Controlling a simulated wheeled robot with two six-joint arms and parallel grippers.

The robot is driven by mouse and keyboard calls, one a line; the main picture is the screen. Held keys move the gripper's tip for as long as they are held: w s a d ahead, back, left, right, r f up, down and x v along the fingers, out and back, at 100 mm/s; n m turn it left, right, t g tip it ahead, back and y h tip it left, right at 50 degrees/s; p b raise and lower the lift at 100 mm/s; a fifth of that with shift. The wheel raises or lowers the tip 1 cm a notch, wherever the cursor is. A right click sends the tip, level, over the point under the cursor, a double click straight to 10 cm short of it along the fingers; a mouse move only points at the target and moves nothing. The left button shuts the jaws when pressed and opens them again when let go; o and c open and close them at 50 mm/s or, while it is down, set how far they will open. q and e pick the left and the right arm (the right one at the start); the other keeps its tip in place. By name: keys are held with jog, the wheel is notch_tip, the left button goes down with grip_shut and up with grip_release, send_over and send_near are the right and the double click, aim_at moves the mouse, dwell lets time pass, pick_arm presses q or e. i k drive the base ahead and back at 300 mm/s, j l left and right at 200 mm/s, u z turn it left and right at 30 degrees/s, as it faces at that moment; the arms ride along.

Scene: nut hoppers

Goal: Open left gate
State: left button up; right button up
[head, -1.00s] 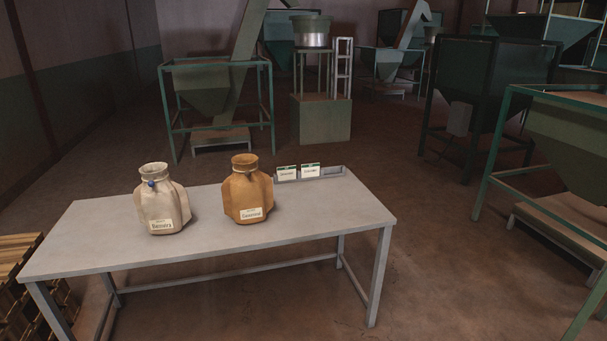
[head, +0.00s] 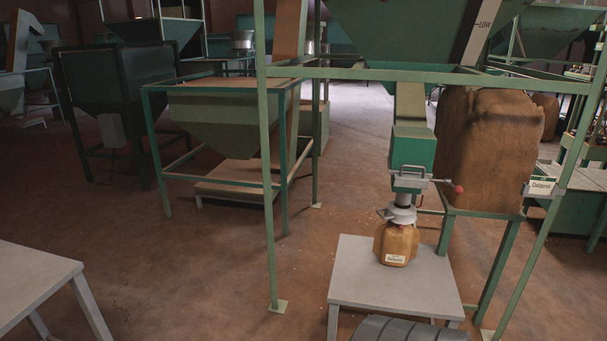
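A green gate box (head: 411,151) hangs under the chute of the large green hopper (head: 405,35), right of centre in the head view. A metal bracket is on its front, and a lever with a red knob (head: 458,189) sticks out to its right. Below it, a metal spout (head: 404,200) leads down to the mouth of a small brown labelled sack (head: 396,244), which stands upright on a grey stand. I cannot tell whether the gate is open or shut. I cannot tell whether this is the left gate. Neither gripper is in view.
The grey stand (head: 380,297) fills the floor under the spout. Green frame posts (head: 268,200) stand on both sides. A large brown sack (head: 490,150) is behind the lever, with a small sign (head: 541,186) to its right. A grey table (head: 30,285) is at lower left. Floor between is clear.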

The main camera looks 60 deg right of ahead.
aim_at(401, 180)
jog(key=z, duration=2.7)
